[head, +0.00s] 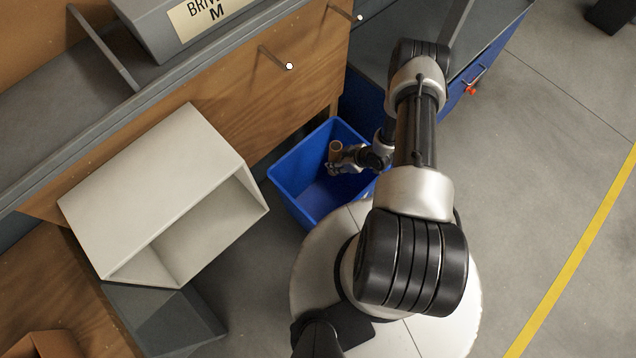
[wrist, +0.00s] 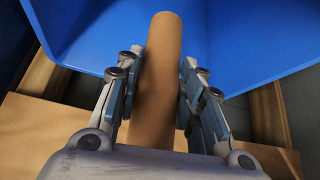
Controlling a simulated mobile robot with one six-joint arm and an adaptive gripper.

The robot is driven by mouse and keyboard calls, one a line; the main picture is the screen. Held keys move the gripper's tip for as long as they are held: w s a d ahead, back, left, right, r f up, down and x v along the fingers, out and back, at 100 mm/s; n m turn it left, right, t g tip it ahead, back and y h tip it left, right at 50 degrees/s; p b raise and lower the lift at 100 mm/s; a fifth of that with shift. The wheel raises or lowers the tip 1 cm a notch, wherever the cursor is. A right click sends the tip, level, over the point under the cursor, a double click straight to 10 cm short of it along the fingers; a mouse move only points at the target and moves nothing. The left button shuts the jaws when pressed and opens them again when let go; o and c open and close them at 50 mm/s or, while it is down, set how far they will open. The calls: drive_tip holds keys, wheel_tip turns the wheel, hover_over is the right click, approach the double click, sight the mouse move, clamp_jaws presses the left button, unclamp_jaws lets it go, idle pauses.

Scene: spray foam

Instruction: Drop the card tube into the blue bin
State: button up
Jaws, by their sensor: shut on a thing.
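The card tube (wrist: 157,85) is a plain brown cylinder held between the two fingers of my gripper (wrist: 160,95) in the wrist view. In the head view the tube (head: 335,150) shows small and upright over the opening of the blue bin. My gripper (head: 338,165) is shut on it there, inside the bin's outline as seen from above. The blue bin (head: 296,199) stands on the floor, open at the top. Its blue wall (wrist: 225,35) fills the upper part of the wrist view. The tube's height above the bin floor is hard to tell.
A wooden bench (head: 225,75) with drawer handles runs behind the bin. A pale open box (head: 150,190) is to the left of the bin. A blue cabinet (head: 480,75) stands at the upper right. Grey floor (head: 540,150) with a yellow line is clear on the right.

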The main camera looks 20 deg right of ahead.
drive_tip(key=shift+f+b, duration=2.1)
drive_tip(key=shift+f, duration=1)
drive_tip(key=o, duration=1.1)
drive_tip(key=shift+c, duration=0.2)
drive_tip(key=shift+s+d+r, duration=0.1)
drive_tip(key=shift+r, duration=0.05)
drive_tip(key=v, duration=1.2)
